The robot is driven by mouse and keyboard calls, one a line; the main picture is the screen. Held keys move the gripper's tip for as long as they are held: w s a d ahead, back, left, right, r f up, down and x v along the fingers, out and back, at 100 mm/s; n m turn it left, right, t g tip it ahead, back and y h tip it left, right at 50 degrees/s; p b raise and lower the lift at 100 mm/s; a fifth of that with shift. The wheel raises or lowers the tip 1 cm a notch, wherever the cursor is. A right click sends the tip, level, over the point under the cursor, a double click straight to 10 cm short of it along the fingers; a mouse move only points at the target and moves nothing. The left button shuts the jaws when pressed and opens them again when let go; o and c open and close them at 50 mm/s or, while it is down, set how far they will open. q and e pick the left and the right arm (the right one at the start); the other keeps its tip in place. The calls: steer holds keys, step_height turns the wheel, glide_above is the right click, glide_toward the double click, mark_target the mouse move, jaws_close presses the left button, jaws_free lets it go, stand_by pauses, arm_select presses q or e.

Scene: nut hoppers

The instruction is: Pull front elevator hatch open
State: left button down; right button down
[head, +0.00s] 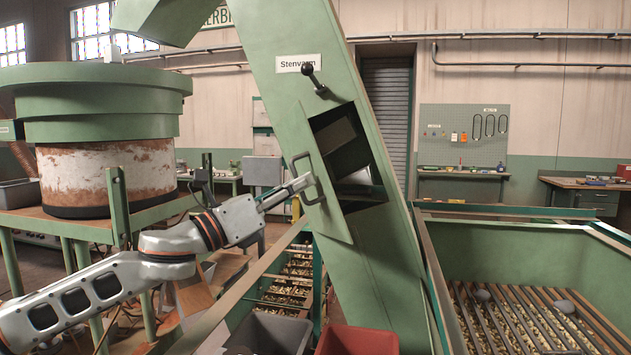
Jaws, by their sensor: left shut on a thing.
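The front elevator hatch (323,192) is a green panel on the slanted green elevator (290,95). It stands swung open to the left, and the dark opening (348,158) shows to its right. My left gripper (306,184) is at the hatch and is shut on its metal handle (303,166). The fingertips are small in the view and partly merge with the handle. My right gripper is not in view.
A lever with a black knob (314,80) sticks out above the opening. A large green hopper (90,100) stands at the left. A grated green bin (500,254) with nuts lies at the right. Grey (268,334) and red (357,340) crates stand below.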

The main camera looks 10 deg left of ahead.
arm_select(q)
steer(key=a+f+m+g+h+b, duration=0.1)
steer(key=a+f+h+b, duration=0.1)
steer(key=a, duration=0.7)
steer(key=shift+w+a+f+m+g+b, duration=0.35)
steer(key=shift+f+b, duration=0.2)
steer(key=shift+f, duration=0.35)
steer(key=c, duration=2.2)
jaws_free()
steer(key=v, duration=1.2)
